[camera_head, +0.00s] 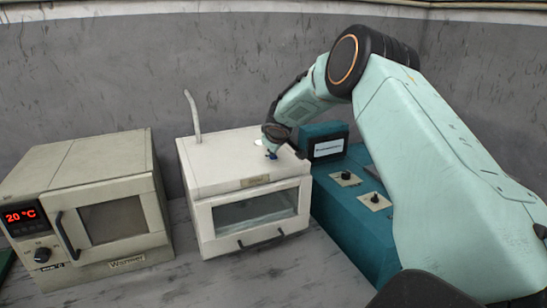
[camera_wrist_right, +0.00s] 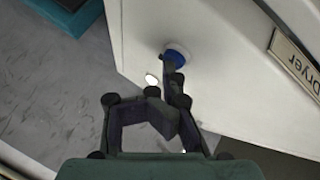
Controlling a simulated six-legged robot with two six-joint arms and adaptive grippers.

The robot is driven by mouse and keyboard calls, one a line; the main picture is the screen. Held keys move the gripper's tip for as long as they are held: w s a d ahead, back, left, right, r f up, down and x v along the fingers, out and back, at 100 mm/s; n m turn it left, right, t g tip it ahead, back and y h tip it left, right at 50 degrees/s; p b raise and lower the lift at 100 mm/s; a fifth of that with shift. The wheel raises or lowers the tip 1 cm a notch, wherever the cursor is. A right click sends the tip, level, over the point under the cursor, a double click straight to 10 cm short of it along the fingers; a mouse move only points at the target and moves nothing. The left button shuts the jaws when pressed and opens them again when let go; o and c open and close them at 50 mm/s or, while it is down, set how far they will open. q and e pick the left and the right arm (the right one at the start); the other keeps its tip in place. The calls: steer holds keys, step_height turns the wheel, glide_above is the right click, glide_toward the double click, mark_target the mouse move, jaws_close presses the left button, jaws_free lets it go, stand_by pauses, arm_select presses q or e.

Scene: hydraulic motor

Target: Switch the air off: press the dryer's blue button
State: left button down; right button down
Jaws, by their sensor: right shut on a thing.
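The dryer (camera_head: 228,168) is a cream box with a glass front door and a dark handle. Its blue button (camera_head: 272,155) is on the top, near the right side, and also shows in the right wrist view (camera_wrist_right: 177,57). My right gripper (camera_head: 270,148) is at the button, its arm reaching in from the right. In the right wrist view its fingers (camera_wrist_right: 172,88) are drawn together, with a fingertip against the button and partly covering it. How far the button is pressed cannot be told. My left gripper is not in view.
A beige warmer (camera_head: 128,265) with a red 20 °C display (camera_head: 20,216) stands at the left. A teal unit with black knobs (camera_head: 345,175) and a small screen (camera_head: 328,147) stands close at the dryer's right. A pale pipe (camera_head: 193,115) rises behind the dryer.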

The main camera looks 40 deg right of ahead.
mark_target(274, 157)
steer(key=shift+f, duration=0.15)
stand_by(0.5)
steer(key=shift+r+p, duration=0.35)
steer(key=shift+r, duration=0.5)
steer(key=shift+r+p, duration=0.6)
steer(key=shift+r, duration=0.2)
steer(key=shift+r+p, duration=1.15)
steer(key=shift+r, duration=0.6)
steer(key=shift+f, duration=0.15)
